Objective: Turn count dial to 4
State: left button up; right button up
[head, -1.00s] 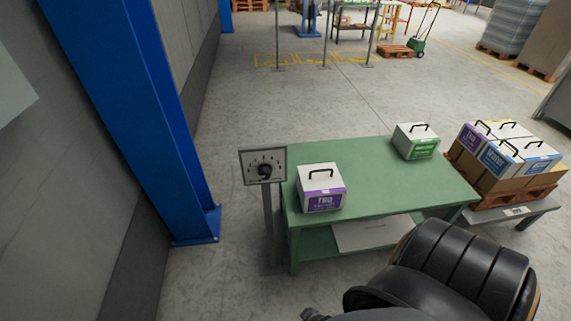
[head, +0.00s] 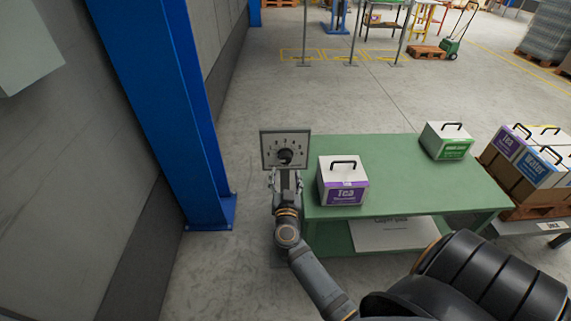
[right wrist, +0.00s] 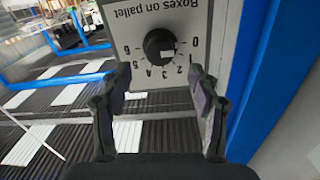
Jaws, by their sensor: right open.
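The count dial is a black round knob (head: 285,156) on a pale square panel (head: 298,138) atop a post, left of the green table. In the right wrist view the knob (right wrist: 160,45) sits on the panel, upside down, with the words "Boxes on pallet" and numbers 0 to 6 around it. My right gripper (head: 286,180) is in front of the panel's lower part. In its wrist view the fingers (right wrist: 160,88) are open and apart, short of the knob. My left gripper is out of view.
A purple-labelled Tea box (head: 343,182) stands on the green table (head: 410,175) close right of the dial. A green-labelled box (head: 447,141) is farther back. More boxes (head: 536,150) sit on a pallet at right. A blue column (head: 165,100) stands at left.

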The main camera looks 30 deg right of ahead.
aim_at(285, 161)
jog(key=x, duration=0.6)
jog(key=c, duration=1.2)
jog(key=shift+o, duration=0.2)
